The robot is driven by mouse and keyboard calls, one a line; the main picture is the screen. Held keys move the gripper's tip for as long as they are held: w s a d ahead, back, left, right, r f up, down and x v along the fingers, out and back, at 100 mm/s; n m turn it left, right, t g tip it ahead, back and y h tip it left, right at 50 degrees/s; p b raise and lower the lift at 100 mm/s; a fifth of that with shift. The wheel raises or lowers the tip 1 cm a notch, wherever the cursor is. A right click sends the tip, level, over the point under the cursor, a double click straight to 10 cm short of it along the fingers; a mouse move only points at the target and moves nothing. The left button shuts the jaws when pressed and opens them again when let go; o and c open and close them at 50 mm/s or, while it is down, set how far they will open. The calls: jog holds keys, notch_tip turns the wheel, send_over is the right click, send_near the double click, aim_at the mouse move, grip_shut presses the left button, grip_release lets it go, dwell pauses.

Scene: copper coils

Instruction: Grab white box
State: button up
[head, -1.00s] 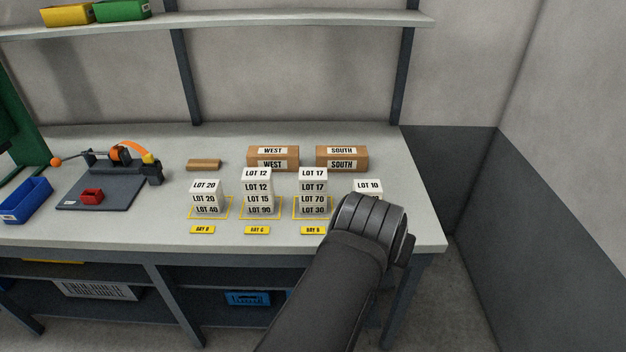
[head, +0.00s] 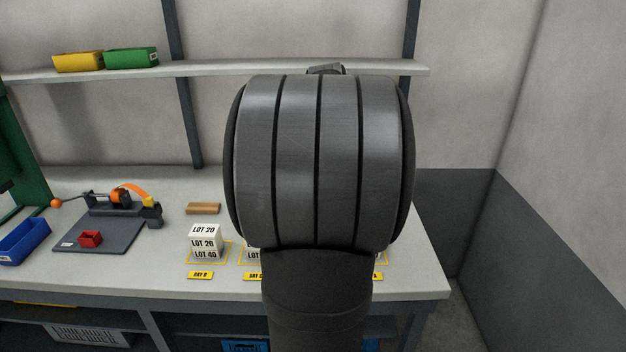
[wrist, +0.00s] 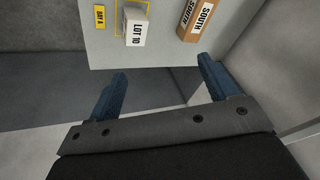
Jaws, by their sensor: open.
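A white box labelled LOT 10 (wrist: 134,32) stands near the table edge in the wrist view. My gripper (wrist: 162,67) is open and empty, its two blue fingers spread wide and apart from the box. The box lies beyond the fingertips, toward the top of the picture. In the head view, a stack of white boxes labelled LOT 20 and LOT 40 (head: 206,242) stands on the left. My arm hides the LOT 10 box and most of the other white stacks there.
A cardboard box labelled SOUTH (wrist: 197,18) stands right of the LOT 10 box. A yellow BAY A tag (wrist: 99,17) lies left of it. A shelf (head: 300,68) spans behind.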

jog(key=w+a+f+m+g+h, duration=0.1)
jog(key=w+a+f+m+g, duration=0.15)
jog(key=a, duration=0.45)
jog(key=w+a+f+m+g+h, duration=0.1)
jog(key=w+a+f+m+g, duration=0.1)
jog(key=a+f+m, duration=0.3)
jog(key=shift+n+h, duration=0.3)
jog(key=shift+n, duration=0.55)
jog(key=x, duration=1)
jog(key=shift+w+a+f, duration=0.15)
jog(key=shift+a+f, duration=0.15)
jog(key=shift+f, duration=0.05)
jog(key=shift+d+x, duration=0.2)
jog(key=shift+x, duration=2.55)
jog(key=shift+r, duration=0.1)
jog(key=c, duration=1)
jog(key=shift+c, duration=0.8)
jog(key=shift+r, duration=0.15)
